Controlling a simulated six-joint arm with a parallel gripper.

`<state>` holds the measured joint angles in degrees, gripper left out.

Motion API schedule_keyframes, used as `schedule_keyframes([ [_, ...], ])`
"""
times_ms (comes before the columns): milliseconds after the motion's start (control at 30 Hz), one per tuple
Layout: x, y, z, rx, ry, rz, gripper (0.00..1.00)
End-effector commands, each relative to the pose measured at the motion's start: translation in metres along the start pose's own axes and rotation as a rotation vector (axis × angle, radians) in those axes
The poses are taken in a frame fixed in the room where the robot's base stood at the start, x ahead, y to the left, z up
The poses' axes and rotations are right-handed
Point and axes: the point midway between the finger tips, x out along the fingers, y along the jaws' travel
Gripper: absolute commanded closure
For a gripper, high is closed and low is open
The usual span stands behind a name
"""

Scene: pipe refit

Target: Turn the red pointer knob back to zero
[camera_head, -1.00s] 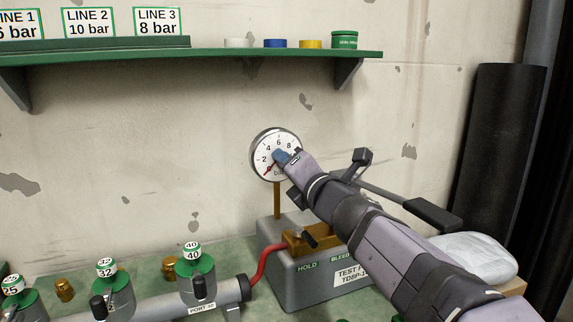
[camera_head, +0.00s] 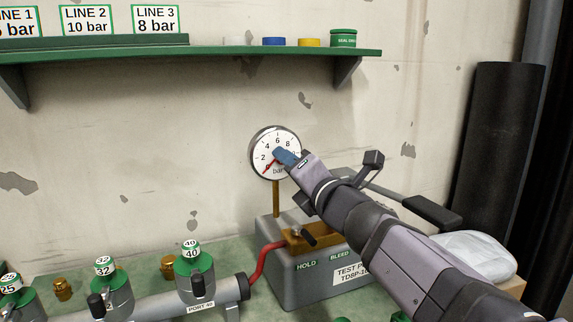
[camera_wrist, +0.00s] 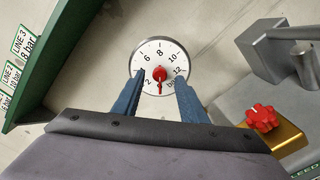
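The round white pressure gauge (camera_head: 262,146) stands on a brass stem, upright in front of the wall. Its red pointer (camera_head: 270,166) slants to the lower left, close to the 0 mark. In the wrist view the red pointer knob (camera_wrist: 159,73) sits at the dial centre, its pointer aimed down, at or near zero; the 0 there is hard to read. My gripper (camera_wrist: 160,77) is open, with its blue fingers on either side of the knob and clear gaps to it. In the head view the fingers (camera_head: 284,157) cover the dial's centre and right part.
The grey test pump (camera_head: 285,275) with a brass block and black lever is below the gauge. A red hose (camera_head: 262,262) joins it to the pipe at left. A red star knob (camera_wrist: 262,118) shows in the wrist view. A green shelf (camera_head: 220,56) hangs above.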

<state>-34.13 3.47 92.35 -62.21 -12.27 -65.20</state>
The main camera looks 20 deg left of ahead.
Motion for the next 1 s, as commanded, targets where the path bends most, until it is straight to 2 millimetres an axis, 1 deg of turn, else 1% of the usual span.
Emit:
schedule_keyframes([
  [33, -0.008, 0.001, 0.001, 0.0, -0.002, 0.001, 0.61],
  [200, -0.028, 0.001, 0.001, -0.001, -0.001, 0.001, 0.61],
  [400, -0.041, 0.0, 0.0, -0.001, 0.0, 0.0, 0.61],
  [533, -0.043, 0.0, 0.0, -0.001, 0.0, 0.0, 0.61],
  [933, -0.043, 0.0, 0.0, -0.001, 0.001, 0.0, 0.61],
  [1000, -0.044, -0.001, 0.005, -0.015, -0.008, -0.011, 0.61],
])
